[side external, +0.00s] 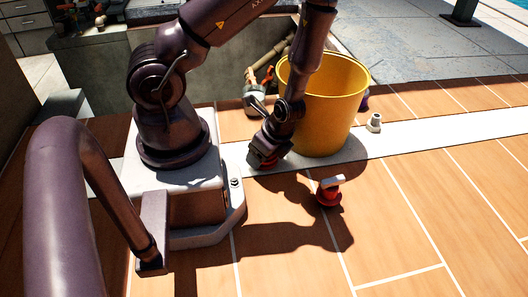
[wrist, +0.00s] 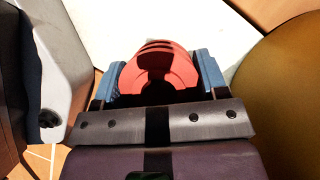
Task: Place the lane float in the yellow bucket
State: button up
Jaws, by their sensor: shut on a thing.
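The lane float is a red rounded piece (wrist: 158,72) between the two blue fingertips of my gripper (wrist: 160,82) in the wrist view. My gripper is shut on it. In the side view my gripper (side external: 266,152) is low over the white strip, just left of the bucket, and only a little of the red float (side external: 262,163) shows under it. I cannot tell whether the float touches the floor. The yellow bucket (side external: 326,105) stands upright with its open top facing up. Its wall also shows at the right of the wrist view (wrist: 285,95).
A red piece with a white top (side external: 329,191) stands on the tiles in front of the bucket. A small white fitting (side external: 374,122) stands right of it. Pipes and a valve (side external: 255,95) lie behind my gripper by the pit. The tiles at right are clear.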

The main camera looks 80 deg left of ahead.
jog(key=shift+r, duration=0.1)
notch_tip(320, 180, up, 33)
jog(key=w+a+m+t, duration=0.1)
jog(key=w+a+m, duration=0.45)
jog(key=w, duration=0.95)
jog(key=shift+n+y, duration=0.4)
jog(key=shift+n, duration=0.15)
jog(key=f, duration=1)
jog(key=a+f, duration=0.1)
jog(key=f, duration=2.1)
jog(key=shift+a+f, duration=0.25)
jog(key=shift+f, duration=0.1)
jog(key=o, duration=1)
jog(key=r, duration=0.6)
jog(key=d+r, duration=0.1)
jog(key=r, duration=0.3)
jog(key=shift+w, duration=0.2)
